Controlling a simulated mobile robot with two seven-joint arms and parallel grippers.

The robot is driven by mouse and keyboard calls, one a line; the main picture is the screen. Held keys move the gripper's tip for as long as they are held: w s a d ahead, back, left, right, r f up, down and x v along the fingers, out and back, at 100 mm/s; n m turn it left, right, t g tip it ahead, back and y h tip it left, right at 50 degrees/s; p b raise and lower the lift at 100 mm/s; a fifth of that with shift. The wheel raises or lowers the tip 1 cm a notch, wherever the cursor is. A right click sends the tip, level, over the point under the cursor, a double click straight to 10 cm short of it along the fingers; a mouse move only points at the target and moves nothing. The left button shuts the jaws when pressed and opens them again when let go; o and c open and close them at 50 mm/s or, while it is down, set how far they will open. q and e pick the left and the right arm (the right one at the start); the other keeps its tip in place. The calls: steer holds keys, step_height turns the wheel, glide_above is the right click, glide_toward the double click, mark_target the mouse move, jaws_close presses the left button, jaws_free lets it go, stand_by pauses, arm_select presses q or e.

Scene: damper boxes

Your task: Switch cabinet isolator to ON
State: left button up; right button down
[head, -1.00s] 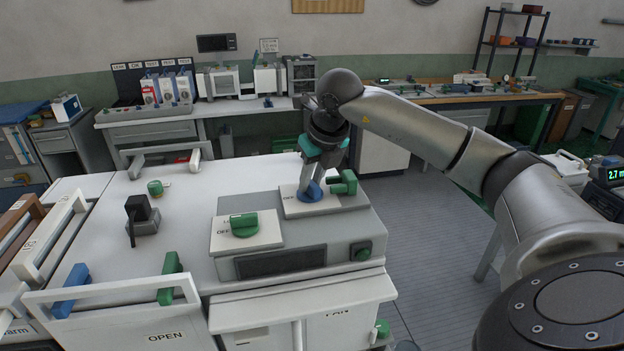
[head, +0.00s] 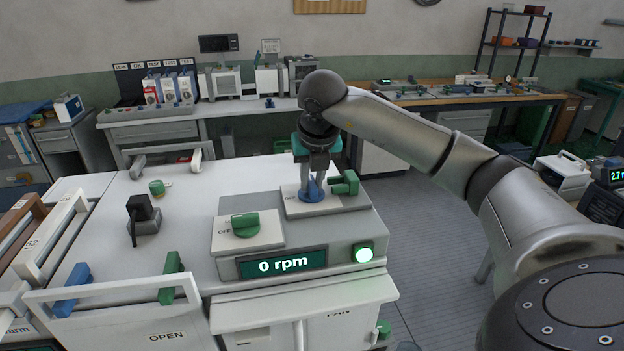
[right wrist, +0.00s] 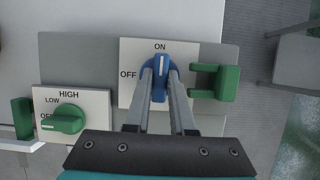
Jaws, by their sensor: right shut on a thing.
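The blue isolator knob (head: 312,189) sits on a white plate (head: 330,205) on top of the grey control unit. In the right wrist view the blue knob (right wrist: 160,66) has its white mark pointing up at ON, with OFF to its left. My right gripper (head: 312,180) comes down from above and is shut on the blue knob; its fingers (right wrist: 160,72) lie on both sides of the handle. My left gripper is not in view.
A green handle (head: 346,183) stands right beside the blue knob, close to my fingers. A green selector knob (head: 245,225) is on the left plate, its mark towards OFF in the right wrist view. A black lever switch (head: 140,211) stands further left.

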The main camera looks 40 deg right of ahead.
steer(key=c, duration=0.8)
jaws_free()
steer(key=shift+o, duration=0.2)
steer(key=p+v, duration=0.1)
steer(key=v, duration=1.4)
steer(key=shift+r, duration=0.2)
